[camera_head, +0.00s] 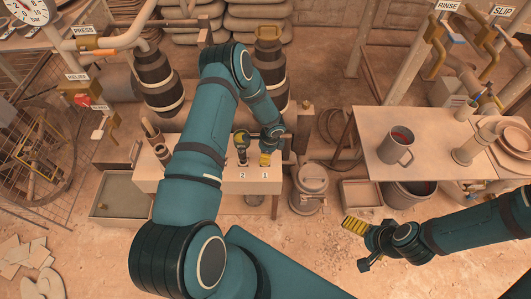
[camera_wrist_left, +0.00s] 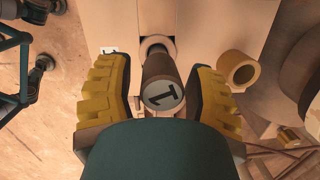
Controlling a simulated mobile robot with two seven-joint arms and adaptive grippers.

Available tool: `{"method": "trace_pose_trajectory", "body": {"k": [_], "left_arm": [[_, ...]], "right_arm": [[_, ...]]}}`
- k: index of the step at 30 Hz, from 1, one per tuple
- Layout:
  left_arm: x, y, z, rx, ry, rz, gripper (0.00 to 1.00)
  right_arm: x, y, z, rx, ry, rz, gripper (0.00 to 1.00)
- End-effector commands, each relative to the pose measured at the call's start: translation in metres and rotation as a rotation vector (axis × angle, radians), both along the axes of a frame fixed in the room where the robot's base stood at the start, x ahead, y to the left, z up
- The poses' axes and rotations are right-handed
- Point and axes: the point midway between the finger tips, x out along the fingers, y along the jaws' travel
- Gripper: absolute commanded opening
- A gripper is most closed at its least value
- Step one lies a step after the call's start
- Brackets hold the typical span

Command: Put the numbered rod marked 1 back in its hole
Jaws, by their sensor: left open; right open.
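The rod marked 1 (camera_wrist_left: 162,94) shows in the left wrist view as a dark brown rod with a pale end face bearing a black 1. My left gripper (camera_wrist_left: 158,76) is open, with a yellow ribbed finger on each side of the rod and a gap visible. In the head view my left gripper (camera_head: 254,150) is over the bench front near labels 2 and 1, and the rod is not clear there. My right gripper (camera_head: 360,246) is open and empty above the floor.
The pale bench (camera_head: 205,182) carries the labels. A tan hollow tube (camera_wrist_left: 239,70) stands right of the rod. A lidded metal pot (camera_head: 311,178) is right of the bench. A side table (camera_head: 385,120) bears a mug (camera_head: 397,148).

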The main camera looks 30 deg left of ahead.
Motion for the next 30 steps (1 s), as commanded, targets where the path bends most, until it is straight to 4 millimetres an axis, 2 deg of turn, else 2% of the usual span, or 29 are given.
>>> {"method": "trace_pose_trajectory", "body": {"k": [5, 18, 26, 29, 30], "left_arm": [[0.001, 0.000, 0.009, 0.001, -0.002, 0.000, 0.54], [0.003, -0.013, 0.093, 0.001, -0.002, 0.001, 0.54], [0.004, -0.018, 0.119, -0.002, -0.001, 0.001, 0.54], [-0.005, -0.034, 0.120, -0.047, 0.001, 0.041, 0.54], [-0.013, -0.048, 0.119, -0.087, 0.001, 0.078, 0.54]], "right_arm": [[-0.001, 0.000, 0.006, 0.000, 0.002, 0.001, 1.00], [-0.005, 0.001, 0.025, 0.003, 0.011, 0.002, 1.00], [-0.006, 0.001, 0.030, 0.003, 0.014, 0.003, 1.00], [-0.006, 0.001, 0.030, 0.003, 0.014, 0.004, 1.00], [-0.006, 0.001, 0.030, 0.003, 0.014, 0.004, 1.00]]}}
